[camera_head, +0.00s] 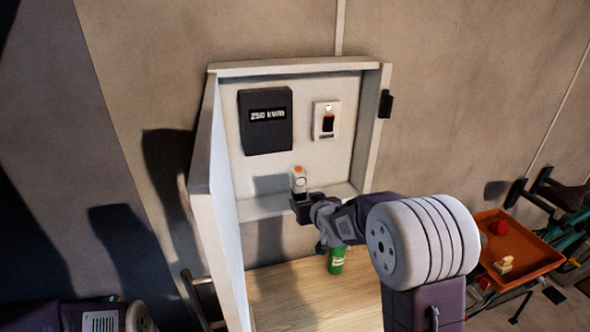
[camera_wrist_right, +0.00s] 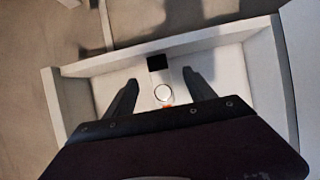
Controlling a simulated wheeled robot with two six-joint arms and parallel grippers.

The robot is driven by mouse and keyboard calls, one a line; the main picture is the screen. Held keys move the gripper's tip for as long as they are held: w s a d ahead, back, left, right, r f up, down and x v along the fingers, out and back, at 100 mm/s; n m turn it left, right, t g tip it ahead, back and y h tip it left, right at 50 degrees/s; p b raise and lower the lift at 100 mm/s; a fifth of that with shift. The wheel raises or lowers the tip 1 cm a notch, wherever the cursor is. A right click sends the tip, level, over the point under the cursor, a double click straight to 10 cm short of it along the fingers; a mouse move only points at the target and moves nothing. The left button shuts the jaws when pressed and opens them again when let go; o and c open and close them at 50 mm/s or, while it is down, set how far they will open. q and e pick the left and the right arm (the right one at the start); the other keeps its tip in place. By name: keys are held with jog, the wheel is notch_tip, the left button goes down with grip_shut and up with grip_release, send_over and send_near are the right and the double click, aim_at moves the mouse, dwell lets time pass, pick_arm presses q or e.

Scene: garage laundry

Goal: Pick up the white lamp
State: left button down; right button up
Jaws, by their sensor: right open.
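The white lamp (camera_head: 299,182), small with an orange top, stands upright on the ledge of the white wall cabinet. My right gripper (camera_head: 305,199) is at the ledge, right at the lamp, and hides its lower part. In the right wrist view, the lamp (camera_wrist_right: 163,92) shows between the two spread dark fingers of the right gripper (camera_wrist_right: 160,78), with gaps on both sides. The gripper is open and does not hold it. Part of my left arm shows at the lower left of the head view, but its gripper is out of sight.
The cabinet (camera_head: 210,160) has side walls around the ledge. A black meter box (camera_head: 266,121) and a switch plate (camera_head: 326,120) are on its back panel. A green can (camera_head: 336,260) stands on the wooden surface (camera_head: 290,295) below. An orange tray (camera_head: 530,258) is at right.

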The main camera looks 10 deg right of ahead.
aim_at(301, 182)
jog(key=shift+t, duration=0.6)
jog(key=w+r, duration=0.1)
jog(key=w+p, duration=0.1)
jog(key=w, duration=0.1)
jog(key=w+r+p, duration=0.1)
jog(key=w, duration=0.1)
jog(key=shift+w+d+r, duration=0.1)
jog(key=shift+d+r, duration=0.05)
jog(key=shift+r, duration=0.2)
jog(key=shift+w+f, duration=0.2)
jog(key=shift+w, duration=0.2)
jog(key=p+x, duration=0.3)
jog(key=x, duration=0.1)
jog(key=shift+w+f, duration=0.3)
jog(key=shift+w, duration=0.1)
jog(key=shift+s+r, duration=0.1)
jog(key=shift+s, duration=0.1)
jog(key=c, duration=0.8)
grip_shut()
pick_arm(q)
notch_tip(301, 182, up, 7)
jog(key=shift+d+f, duration=0.15)
pick_arm(e)
jog(key=shift+w, duration=0.1)
